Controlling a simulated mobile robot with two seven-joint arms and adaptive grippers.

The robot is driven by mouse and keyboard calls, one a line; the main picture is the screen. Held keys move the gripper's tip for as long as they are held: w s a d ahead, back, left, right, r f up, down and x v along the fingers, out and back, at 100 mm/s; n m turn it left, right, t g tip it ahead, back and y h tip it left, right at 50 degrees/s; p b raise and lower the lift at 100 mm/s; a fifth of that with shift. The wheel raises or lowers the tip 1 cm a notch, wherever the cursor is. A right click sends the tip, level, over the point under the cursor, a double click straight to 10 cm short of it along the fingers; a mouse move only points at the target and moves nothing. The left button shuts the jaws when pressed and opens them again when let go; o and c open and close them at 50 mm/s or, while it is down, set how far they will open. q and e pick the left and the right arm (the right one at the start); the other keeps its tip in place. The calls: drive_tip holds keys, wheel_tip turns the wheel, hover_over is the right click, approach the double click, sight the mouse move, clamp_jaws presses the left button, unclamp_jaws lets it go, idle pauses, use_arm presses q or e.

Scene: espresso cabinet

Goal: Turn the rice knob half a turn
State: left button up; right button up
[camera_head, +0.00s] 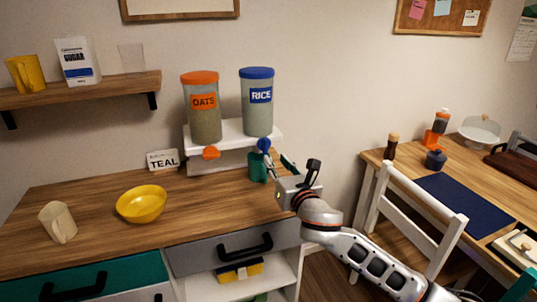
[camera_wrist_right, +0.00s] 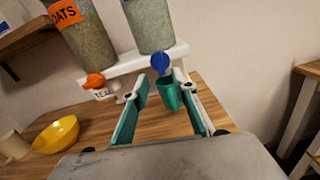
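The rice dispenser (camera_head: 257,108) is a clear grain-filled container with a blue lid and a RICE label, on a white stand. Its blue knob (camera_head: 264,145) is at the lower front; the knob also shows in the wrist view (camera_wrist_right: 160,63). A teal cup (camera_head: 257,168) stands below the knob; it also shows in the wrist view (camera_wrist_right: 168,95). My right gripper (camera_head: 277,160) is open, its fingers pointing toward the knob. In the wrist view, the knob appears between and beyond the fingertips, with no grip on it visible. My left gripper is out of view.
The oats dispenser (camera_head: 205,115) with orange knob (camera_head: 211,152) stands left of the rice on the white stand (camera_head: 232,130). A white chair (camera_head: 410,195) stands at right.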

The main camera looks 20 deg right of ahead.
sight(267, 148)
drive_tip(key=w, duration=0.7)
drive_tip(key=shift+w+a+b, duration=0.15)
drive_tip(key=shift+w+b, duration=0.2)
clamp_jaws()
